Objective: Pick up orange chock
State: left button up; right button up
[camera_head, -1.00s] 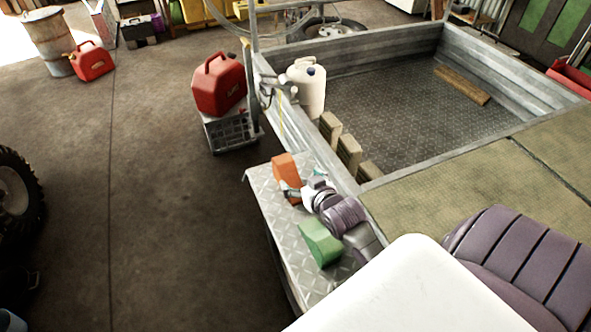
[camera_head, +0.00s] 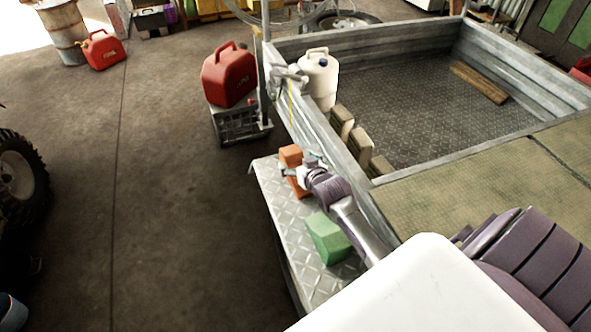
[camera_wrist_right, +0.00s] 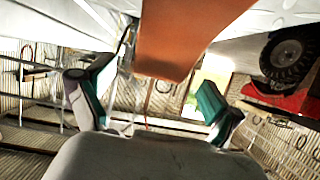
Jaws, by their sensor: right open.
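The orange chock (camera_head: 290,154) sits on the diamond-plate metal ledge (camera_head: 276,190) beside the tray's side wall. My right gripper (camera_head: 289,172) is at the chock's near part and hides some of it. In the right wrist view the orange chock (camera_wrist_right: 185,38) fills the top middle. The open fingers of my right gripper (camera_wrist_right: 150,103) stand wide apart, one to each side of it, with the chock beyond or between them. I cannot tell whether they touch it. My left gripper is not in view.
A green chock (camera_head: 327,238) lies nearer on the same ledge. A red fuel can (camera_head: 228,78) stands on a crate (camera_head: 240,125) behind the ledge. The tray wall (camera_head: 325,140) runs close along the right. A white jug (camera_head: 318,80) and wooden blocks (camera_head: 360,145) stand inside the tray.

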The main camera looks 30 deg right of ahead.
aim_at(295, 159)
jog(key=x, duration=0.4)
jog(key=shift+w+f, duration=0.2)
jog(key=shift+w, duration=0.05)
jog(key=shift+c, duration=0.2)
jog(key=c, duration=1.3)
jog(key=shift+r, duration=0.1)
jog(key=shift+c, duration=0.9)
jog(key=shift+r, duration=0.1)
